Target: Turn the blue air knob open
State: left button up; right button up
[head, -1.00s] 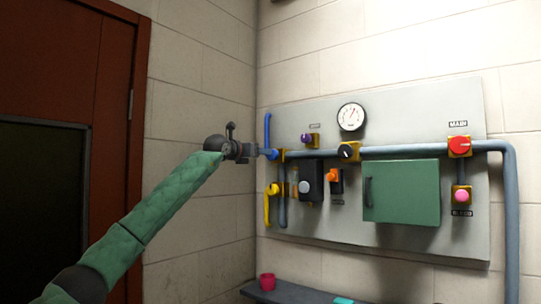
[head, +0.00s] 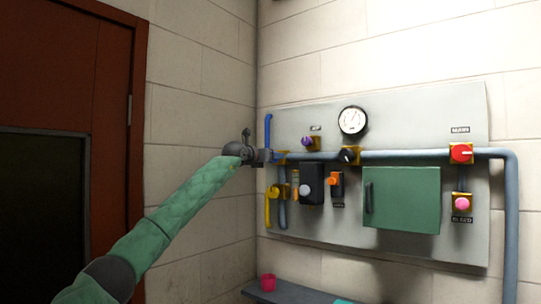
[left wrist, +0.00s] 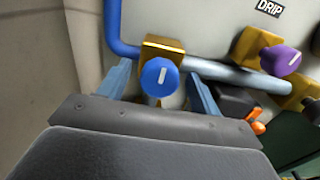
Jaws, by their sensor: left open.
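The blue air knob (left wrist: 160,77) has a white line on its face and sits on a yellow block (left wrist: 162,47) on the pipe in the left wrist view. My left gripper (left wrist: 160,88) is open, with one finger on each side of the knob. Gaps show between the fingers and the knob, so it is not gripped. In the head view my left gripper (head: 266,156) is at the left end of the panel and hides the blue knob. My right gripper is not in view.
The grey panel (head: 400,115) carries a purple knob (head: 307,142), a black knob (head: 348,155), a red knob (head: 461,152), a gauge (head: 352,120) and a green box (head: 402,198). A yellow handle (head: 269,207) hangs below the gripper.

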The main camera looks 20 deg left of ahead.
pick_arm(q)
jog(key=c, duration=0.9)
jog(key=shift+c, duration=0.2)
